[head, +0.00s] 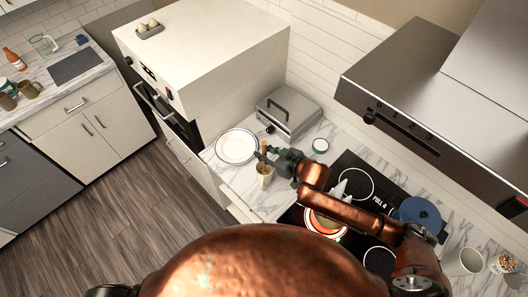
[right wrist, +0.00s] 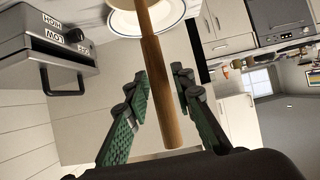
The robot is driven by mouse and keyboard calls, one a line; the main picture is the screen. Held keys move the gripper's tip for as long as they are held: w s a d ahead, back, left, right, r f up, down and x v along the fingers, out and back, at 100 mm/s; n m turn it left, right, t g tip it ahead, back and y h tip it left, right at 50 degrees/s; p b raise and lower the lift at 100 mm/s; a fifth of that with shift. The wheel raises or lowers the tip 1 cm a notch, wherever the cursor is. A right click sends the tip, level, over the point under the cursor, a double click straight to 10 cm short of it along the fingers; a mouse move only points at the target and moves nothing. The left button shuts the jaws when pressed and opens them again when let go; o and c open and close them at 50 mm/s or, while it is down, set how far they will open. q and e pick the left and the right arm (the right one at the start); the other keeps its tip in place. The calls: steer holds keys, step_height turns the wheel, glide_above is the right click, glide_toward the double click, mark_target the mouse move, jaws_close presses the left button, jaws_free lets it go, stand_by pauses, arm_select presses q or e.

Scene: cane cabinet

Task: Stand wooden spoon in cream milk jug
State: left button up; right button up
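My right gripper (head: 264,157) is over the counter at the front of the plate in the head view. In the right wrist view its green-padded fingers (right wrist: 160,85) are closed in on both sides of the wooden spoon's handle (right wrist: 160,95). The handle's free end points back toward the palm. The jug (head: 265,177) stands below the gripper in the head view. How deep the spoon sits in it is hidden. My left gripper is not in view.
A white plate (head: 236,147) lies beside the jug. A grill press (head: 289,110) stands behind, with a small round container (head: 320,146) to the right. The black cooktop (head: 355,180) bears a pan (head: 325,224) and a blue pot (head: 420,213). The range hood (head: 425,85) overhangs the right side.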

steer(key=shift+o, duration=1.3)
steer(key=v, duration=1.2)
steer(key=shift+s+f, duration=0.1)
steer(key=shift+f, duration=0.05)
